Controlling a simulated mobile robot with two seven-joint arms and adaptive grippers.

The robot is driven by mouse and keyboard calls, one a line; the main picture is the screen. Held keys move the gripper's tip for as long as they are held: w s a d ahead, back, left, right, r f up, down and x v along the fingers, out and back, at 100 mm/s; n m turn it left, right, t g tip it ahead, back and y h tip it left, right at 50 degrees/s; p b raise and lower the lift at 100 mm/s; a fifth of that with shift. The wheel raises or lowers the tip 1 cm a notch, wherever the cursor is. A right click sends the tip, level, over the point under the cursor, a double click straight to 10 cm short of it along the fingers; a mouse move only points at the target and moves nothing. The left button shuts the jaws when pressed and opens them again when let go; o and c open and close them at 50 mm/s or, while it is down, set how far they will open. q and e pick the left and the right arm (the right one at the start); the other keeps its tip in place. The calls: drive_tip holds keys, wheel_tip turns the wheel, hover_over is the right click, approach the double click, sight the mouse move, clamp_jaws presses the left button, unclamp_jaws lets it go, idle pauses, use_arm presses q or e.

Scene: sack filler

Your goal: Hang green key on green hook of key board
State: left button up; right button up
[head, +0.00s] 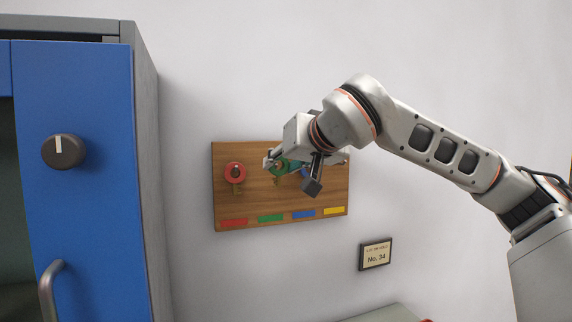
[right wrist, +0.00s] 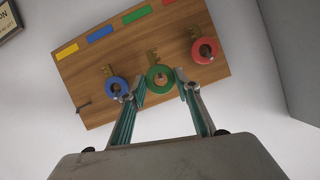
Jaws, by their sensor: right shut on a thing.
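The wooden key board (head: 256,203) hangs on the wall, with red, green (head: 270,218), blue and yellow labels along its lower edge. The green key (head: 281,168) has a round green tag and is at the green position; it also shows in the right wrist view (right wrist: 160,87). My right gripper (head: 291,174) is in front of the board, shut on the green tag, one finger on each side (right wrist: 156,87). A hook tip appears inside the tag's hole. In the head view the gripper partly hides the tag. My left gripper is not in view.
The red key (head: 235,172) and the blue key (right wrist: 116,88) hang on either side, close to my fingers. The yellow hook (right wrist: 84,105) is bare. A blue cabinet (head: 85,200) stands at left. A small "No. 34" sign (head: 375,254) is below right.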

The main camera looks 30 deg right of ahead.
drive_tip(key=shift+w+d+f, duration=0.1)
drive_tip(key=shift+w+d, duration=0.05)
drive_tip(key=shift+w, duration=0.35)
drive_tip(key=shift+w+d+f, duration=0.1)
drive_tip(key=shift+w, duration=0.35)
drive_tip(key=shift+x, duration=0.8)
drive_tip(key=shift+s+f, duration=0.1)
drive_tip(key=shift+f, duration=0.05)
drive_tip(key=o, duration=1.1)
drive_tip(key=shift+s, duration=0.1)
drive_tip(key=v, duration=1.2)
